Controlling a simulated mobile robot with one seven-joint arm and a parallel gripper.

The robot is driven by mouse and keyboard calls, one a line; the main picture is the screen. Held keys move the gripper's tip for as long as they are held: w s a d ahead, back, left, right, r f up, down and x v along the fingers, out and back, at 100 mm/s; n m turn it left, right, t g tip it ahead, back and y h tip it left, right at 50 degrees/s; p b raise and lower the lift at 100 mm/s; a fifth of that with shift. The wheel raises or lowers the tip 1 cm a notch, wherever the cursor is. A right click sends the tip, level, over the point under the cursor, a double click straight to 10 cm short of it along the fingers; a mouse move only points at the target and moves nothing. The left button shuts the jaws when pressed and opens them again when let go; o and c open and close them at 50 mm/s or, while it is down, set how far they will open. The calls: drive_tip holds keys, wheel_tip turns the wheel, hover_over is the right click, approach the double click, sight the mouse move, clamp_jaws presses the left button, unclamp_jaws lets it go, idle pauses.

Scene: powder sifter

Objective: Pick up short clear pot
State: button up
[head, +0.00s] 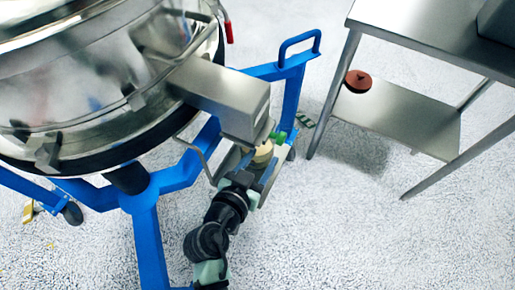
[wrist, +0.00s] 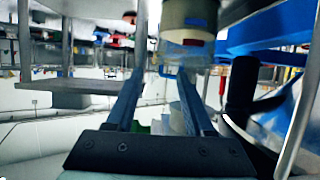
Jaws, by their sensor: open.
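A short, pale round pot (head: 263,153) shows just below the end of the metal spout in the head view.
The metal spout (head: 228,98) of the large sifter (head: 80,80) overhangs my gripper. Its blue frame (head: 148,235) stands close on the left. A green item (head: 278,137) is beside the pot. A steel table (head: 440,32) with a red-brown disc (head: 358,81) on its lower shelf stands right. Open floor lies lower right.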

sight(274, 141)
drive_tip(key=x, duration=0.6)
drive_tip(key=shift+w+d+f, duration=0.15)
drive_tip(key=shift+w+f, duration=0.1)
clamp_jaws()
idle(1.2)
